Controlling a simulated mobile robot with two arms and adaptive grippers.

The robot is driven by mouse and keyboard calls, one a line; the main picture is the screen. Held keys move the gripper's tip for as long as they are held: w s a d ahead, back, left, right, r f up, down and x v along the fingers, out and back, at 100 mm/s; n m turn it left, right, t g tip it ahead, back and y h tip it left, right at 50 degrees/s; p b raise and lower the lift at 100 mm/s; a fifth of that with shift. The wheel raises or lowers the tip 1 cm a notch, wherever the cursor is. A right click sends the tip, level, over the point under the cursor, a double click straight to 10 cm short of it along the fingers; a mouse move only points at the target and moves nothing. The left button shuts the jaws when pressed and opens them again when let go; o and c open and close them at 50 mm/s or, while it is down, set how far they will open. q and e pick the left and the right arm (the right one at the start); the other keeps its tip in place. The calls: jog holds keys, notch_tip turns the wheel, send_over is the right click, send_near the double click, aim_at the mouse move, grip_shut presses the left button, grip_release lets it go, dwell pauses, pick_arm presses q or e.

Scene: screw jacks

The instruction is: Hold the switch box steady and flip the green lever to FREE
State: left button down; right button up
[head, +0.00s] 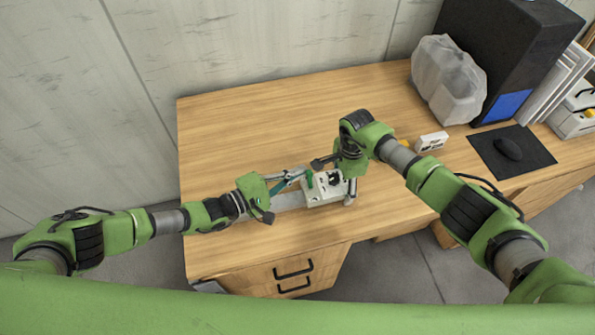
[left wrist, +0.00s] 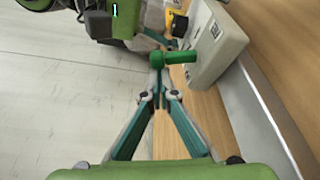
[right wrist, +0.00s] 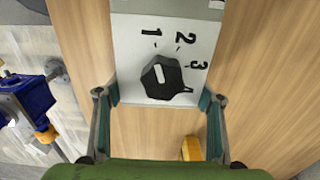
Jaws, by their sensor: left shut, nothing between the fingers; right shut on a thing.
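The switch box (head: 318,198) is a pale box near the front of the wooden table. Its black rotary knob (right wrist: 162,77) and the marks 1, 2, 3 show in the right wrist view. My right gripper (right wrist: 160,98) is shut on the box, one finger at each side. The green lever (left wrist: 180,57) sticks out from the box face in the left wrist view; it also shows in the head view (head: 310,179). My left gripper (left wrist: 158,70) is shut and empty, its tips close to the lever's round end. Whether they touch is unclear. I cannot read a FREE label.
A grey strip (head: 288,201) lies left of the box. A small white box (head: 432,142) stands to the right, near a mouse mat (head: 524,158). A translucent lumpy container (head: 446,80) and a black cabinet (head: 503,45) stand behind. The table's left and back are clear.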

pick_arm(q)
jog(key=shift+s+d, duration=0.1)
jog(key=shift+s, duration=0.05)
jog(key=shift+s+d+r+m, duration=0.15)
jog(key=shift+s+r+m, duration=0.15)
jog(key=shift+s+m, duration=0.2)
jog(key=shift+s+d+r+m, duration=0.15)
jog(key=shift+s+r+m, duration=0.1)
jog(key=shift+s+m, duration=0.2)
jog(key=shift+t, duration=0.3)
jog(key=shift+w+a+r, duration=0.1)
jog(key=shift+w+r, duration=0.05)
jog(key=shift+w, duration=0.15)
jog(key=s+a, duration=0.1)
jog(key=a, duration=0.2)
jog(key=s+a, duration=0.1)
jog(key=a, duration=0.2)
jog(key=s+a, duration=0.1)
jog(key=a, duration=0.2)
